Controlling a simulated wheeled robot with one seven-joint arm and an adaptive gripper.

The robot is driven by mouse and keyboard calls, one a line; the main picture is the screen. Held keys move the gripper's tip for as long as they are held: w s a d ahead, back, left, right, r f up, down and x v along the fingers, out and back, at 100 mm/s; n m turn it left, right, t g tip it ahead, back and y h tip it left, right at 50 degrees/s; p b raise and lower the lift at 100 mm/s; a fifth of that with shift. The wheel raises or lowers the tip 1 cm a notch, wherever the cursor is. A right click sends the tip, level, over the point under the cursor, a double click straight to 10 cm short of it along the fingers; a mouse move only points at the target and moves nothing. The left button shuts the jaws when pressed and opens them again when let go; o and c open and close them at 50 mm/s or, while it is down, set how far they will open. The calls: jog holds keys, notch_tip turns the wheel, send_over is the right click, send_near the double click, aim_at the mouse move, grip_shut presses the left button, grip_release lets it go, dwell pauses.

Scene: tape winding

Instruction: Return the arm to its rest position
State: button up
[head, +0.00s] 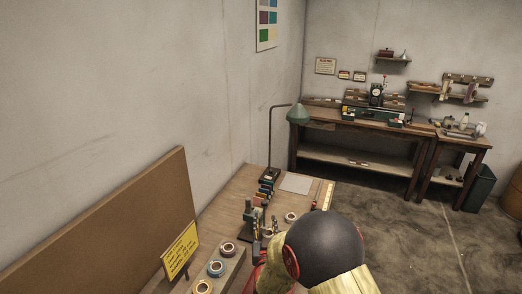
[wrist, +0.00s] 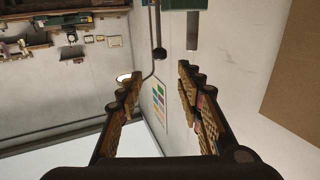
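My arm, yellow with a dark round joint, shows at the bottom centre of the head view and covers part of the wooden worktable (head: 225,205). My gripper is hidden behind it there. In the wrist view my gripper (wrist: 158,90) has its two padded fingers spread wide apart. Nothing is between them. Behind them are the wall and a colour chart (wrist: 159,100), well beyond the fingertips. The chart also hangs on the wall in the head view (head: 267,24).
Tape rolls (head: 216,268) sit on the worktable's near left, beside a yellow sign (head: 180,250). A brown board (head: 110,225) leans left. A workbench (head: 350,124) stands at the back. Floor (head: 420,225) is open at right.

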jog(key=s+d+r+g+y, duration=0.1)
jog(key=s+d+r+g, duration=0.2)
jog(key=s+r, duration=0.3)
jog(key=s+d+r+g+y, duration=0.1)
jog(key=s+d+r+g, duration=0.25)
jog(key=r, duration=0.45)
jog(key=s+d+r+g+h, duration=0.1)
jog(key=s+d, duration=0.4)
jog(key=s, duration=1.1)
jog(key=s+d+r+g+h, duration=0.1)
jog(key=s+d+g, duration=0.3)
jog(key=s, duration=1.3)
jog(key=shift+s+d+g, duration=0.25)
jog(key=shift+d+g, duration=0.1)
jog(key=shift+d, duration=0.3)
